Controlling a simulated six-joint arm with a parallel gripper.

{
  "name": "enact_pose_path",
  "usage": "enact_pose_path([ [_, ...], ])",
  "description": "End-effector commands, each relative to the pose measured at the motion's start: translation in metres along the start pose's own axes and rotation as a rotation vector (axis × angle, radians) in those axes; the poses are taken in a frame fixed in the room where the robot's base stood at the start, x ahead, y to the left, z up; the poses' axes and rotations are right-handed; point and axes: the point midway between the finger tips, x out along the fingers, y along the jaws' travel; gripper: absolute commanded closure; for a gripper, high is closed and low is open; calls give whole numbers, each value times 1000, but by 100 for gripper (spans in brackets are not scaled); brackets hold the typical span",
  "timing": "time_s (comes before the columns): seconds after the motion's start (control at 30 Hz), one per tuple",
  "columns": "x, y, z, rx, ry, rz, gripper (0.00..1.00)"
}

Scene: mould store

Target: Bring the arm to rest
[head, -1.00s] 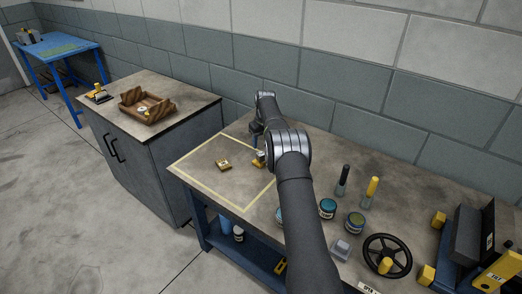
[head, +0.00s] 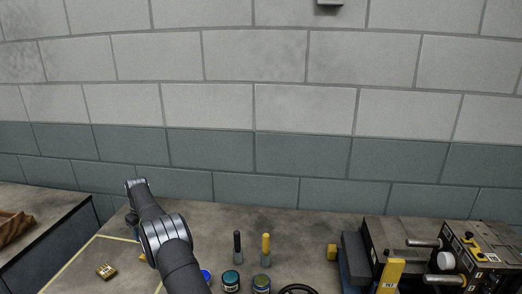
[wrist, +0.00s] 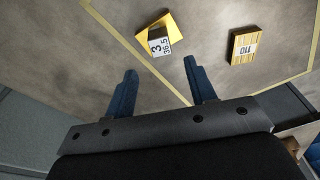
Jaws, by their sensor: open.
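My gripper (wrist: 160,67) shows in the wrist view with its two blue fingers apart and nothing between them. Ahead of the fingertips stands a small yellow piece with a white numbered face (wrist: 160,44), apart from them. To its right lies a brass-coloured block with a white label (wrist: 244,47). In the head view the block (head: 106,271) lies on the workbench (head: 205,225) at lower left. My arm (head: 165,240) reaches over the bench there, and mostly hides the yellow piece.
A yellow tape outline (head: 75,262) marks the bench around the block. Right of my arm stand a black-handled tool (head: 237,243), a yellow-handled tool (head: 266,245) and jars (head: 231,282). Machinery (head: 405,245) fills the right end. A block wall (head: 300,110) rises behind.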

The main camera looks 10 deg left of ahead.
Motion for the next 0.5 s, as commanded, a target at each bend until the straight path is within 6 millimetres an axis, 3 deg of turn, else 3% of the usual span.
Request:
enact_pose_path([
  [0.23, 53, 0, 1, 0, -2, -1, 49],
  [0.5, 89, 0, 0, 0, 1, 0, 49],
])
